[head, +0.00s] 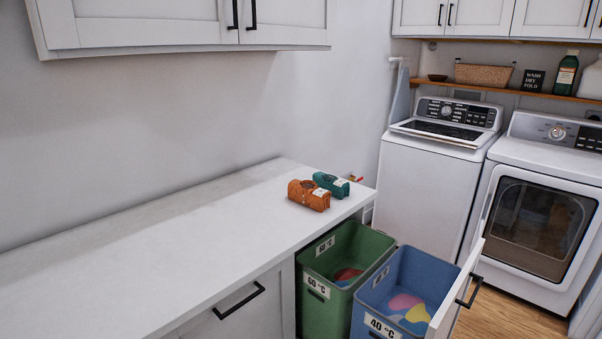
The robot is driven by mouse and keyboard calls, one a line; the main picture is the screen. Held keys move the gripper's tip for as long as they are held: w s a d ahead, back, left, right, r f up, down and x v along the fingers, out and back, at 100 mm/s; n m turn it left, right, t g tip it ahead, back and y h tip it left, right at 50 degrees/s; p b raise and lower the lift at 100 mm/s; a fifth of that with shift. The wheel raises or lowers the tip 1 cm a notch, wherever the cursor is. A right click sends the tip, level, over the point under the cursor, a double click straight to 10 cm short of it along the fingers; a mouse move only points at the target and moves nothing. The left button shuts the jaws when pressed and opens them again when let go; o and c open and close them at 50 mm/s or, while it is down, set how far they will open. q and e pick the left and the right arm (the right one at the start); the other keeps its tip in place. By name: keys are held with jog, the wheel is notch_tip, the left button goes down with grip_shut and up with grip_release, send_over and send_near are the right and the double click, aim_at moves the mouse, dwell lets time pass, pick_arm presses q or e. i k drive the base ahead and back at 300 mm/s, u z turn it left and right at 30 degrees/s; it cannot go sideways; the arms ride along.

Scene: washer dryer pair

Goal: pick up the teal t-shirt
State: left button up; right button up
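A teal folded shirt (331,184) with a pale label lies on the white countertop (180,230), near its far right end. An orange folded shirt (309,195) lies just in front of it and to the left, close beside it. Neither of my grippers shows in the head view.
A green bin (318,313) marked 60 °C and a blue bin (366,307) marked 40 °C stand in a pulled-out drawer below the counter, with cloth inside. A washer (425,190) and a dryer (490,262) stand beyond. Upper cabinets (150,25) overhang the counter, whose left part is clear.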

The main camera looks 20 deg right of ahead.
aim_at(340, 188)
jog(key=z, duration=0.3)
jog(key=i, duration=0.95)
jog(key=z, duration=0.65)
